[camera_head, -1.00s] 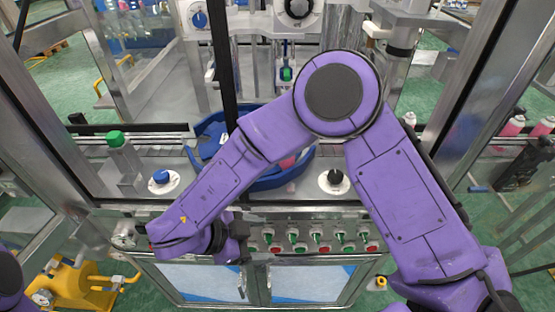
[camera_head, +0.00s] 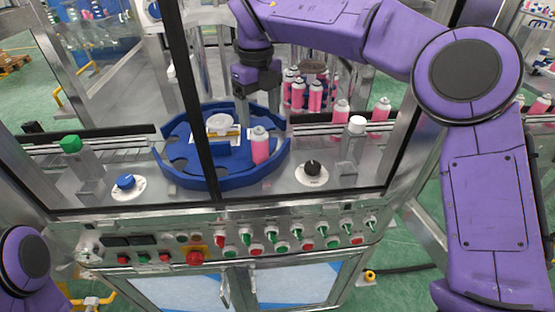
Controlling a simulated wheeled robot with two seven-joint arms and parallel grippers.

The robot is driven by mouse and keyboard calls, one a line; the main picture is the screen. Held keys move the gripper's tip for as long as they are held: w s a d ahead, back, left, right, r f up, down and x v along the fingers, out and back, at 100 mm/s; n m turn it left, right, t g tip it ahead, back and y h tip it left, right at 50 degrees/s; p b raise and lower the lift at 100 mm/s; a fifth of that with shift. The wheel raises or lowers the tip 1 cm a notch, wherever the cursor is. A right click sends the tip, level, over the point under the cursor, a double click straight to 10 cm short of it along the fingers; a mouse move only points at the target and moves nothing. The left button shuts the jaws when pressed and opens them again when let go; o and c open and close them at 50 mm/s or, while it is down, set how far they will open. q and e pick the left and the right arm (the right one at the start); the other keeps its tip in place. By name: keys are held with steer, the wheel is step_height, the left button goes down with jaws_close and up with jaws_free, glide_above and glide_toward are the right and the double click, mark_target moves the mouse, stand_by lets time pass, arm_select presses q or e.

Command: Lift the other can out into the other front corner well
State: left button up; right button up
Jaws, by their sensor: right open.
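A blue tray (camera_head: 222,183) with a raised curved rim sits behind the machine's front frame. One pink can (camera_head: 260,148) with a pale top stands upright at the tray's front right. A pale, white-topped item (camera_head: 221,124) sits further back in the tray; I cannot tell what it is. The tray's front left shows no can. My right gripper (camera_head: 259,108) reaches in from above and points down, open, just behind and above the pink can. Nothing shows between its fingers. My left arm shows only at the lower left; its gripper is out of view.
A dark upright frame bar (camera_head: 193,90) crosses in front of the tray. Several pink cans (camera_head: 300,95) stand behind, with more (camera_head: 380,110) at the right. A black knob (camera_head: 312,168), a blue button (camera_head: 126,182) and a green-topped post (camera_head: 72,146) flank the tray.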

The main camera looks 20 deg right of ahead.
mark_target(260, 143)
step_height(260, 143, down, 4)
steer(key=shift+w+a+f, duration=0.1)
steer(key=shift+w+a, duration=0.05)
step_height(260, 143, down, 5)
steer(key=shift+w+p, duration=0.1)
steer(key=shift+p, duration=0.65)
steer(key=shift+f, duration=0.5)
steer(key=c, duration=1.1)
